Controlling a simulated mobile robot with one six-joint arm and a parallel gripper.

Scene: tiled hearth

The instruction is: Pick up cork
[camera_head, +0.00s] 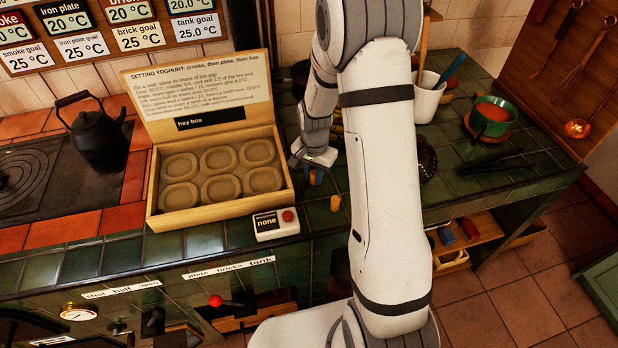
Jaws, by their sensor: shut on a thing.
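My gripper (312,172) points down over the green tiled counter, just right of the hay box. It is shut on a small tan cork (317,178), which shows only in part below the fingers. Whether the cork touches the tiles is too small to tell. A second small tan piece (335,203), which looks like another cork, stands near the counter's front edge, a little right of and nearer than my gripper.
The open hay box (150,205) with several round hollows stands left. A black kettle (97,130) is far left. A white crock (427,100) and green pot (489,118) stand right. My arm hides part of the counter.

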